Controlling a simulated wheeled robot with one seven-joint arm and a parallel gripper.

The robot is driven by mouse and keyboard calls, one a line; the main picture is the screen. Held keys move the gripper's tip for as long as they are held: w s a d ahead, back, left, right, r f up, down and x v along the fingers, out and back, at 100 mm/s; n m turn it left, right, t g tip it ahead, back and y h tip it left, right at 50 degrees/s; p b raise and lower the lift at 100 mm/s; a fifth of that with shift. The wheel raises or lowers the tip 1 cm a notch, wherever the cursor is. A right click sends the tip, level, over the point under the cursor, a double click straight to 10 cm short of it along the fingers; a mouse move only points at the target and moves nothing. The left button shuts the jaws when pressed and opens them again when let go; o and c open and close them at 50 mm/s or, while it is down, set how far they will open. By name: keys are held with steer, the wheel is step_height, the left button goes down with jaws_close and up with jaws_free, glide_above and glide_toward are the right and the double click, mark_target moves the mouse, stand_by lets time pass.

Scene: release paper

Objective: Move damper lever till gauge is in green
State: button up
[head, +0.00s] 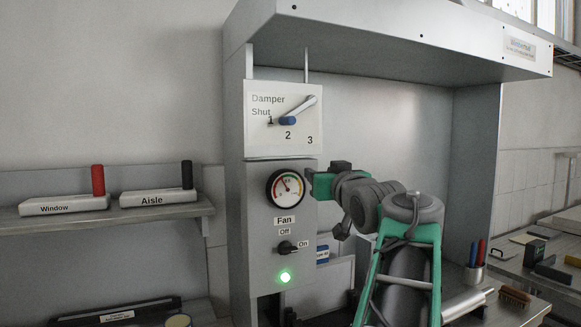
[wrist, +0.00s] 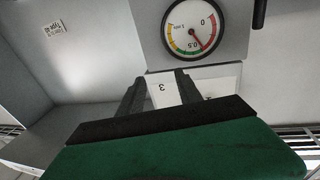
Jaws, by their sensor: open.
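The damper panel (head: 258,145) is a white plate marked Shut, 1, 2 and 3. Its metal lever (head: 306,104) slopes down left to a blue grip (head: 288,121) between the 1 and the 2. Below is the round gauge (head: 286,188); it also shows upside down in the wrist view (wrist: 180,30). Its needle points into the red part, short of 0.5, outside the green. My gripper (head: 312,183) is open, beside the gauge's right edge and below the lever. In the wrist view its dark fingers (wrist: 160,88) have the panel's 3 showing between them; the lever is hidden.
The fan switch (head: 287,247) points to On, above a lit green lamp (head: 285,277). A hood (head: 400,40) overhangs the panel. A shelf (head: 110,218) at left bears Window and Aisle blocks with red and black handles. A pen cup (head: 474,276) stands at right.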

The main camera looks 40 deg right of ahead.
mark_target(293, 124)
steer(key=a+r+t, duration=0.1)
steer(key=a+r, duration=0.1)
steer(key=r, duration=0.1)
steer(key=a+r+n+t+y, duration=0.1)
steer(key=a+r+t, duration=0.1)
steer(key=r, duration=0.1)
steer(key=a+r+t, duration=0.2)
steer(key=r, duration=0.1)
steer(key=shift+w+r+n+y, duration=0.15)
steer(key=shift+r+n+y, duration=0.1)
steer(key=shift+n+y, duration=0.15)
steer(key=p+x, duration=0.3)
steer(key=x, duration=0.3)
steer(key=shift+w+d+r+p, duration=0.15)
steer(key=shift+w+r+p, duration=0.05)
steer(key=shift+w+p, duration=0.1)
steer(key=shift+w+d, duration=0.1)
steer(key=shift+w, duration=0.2)
jaws_close()
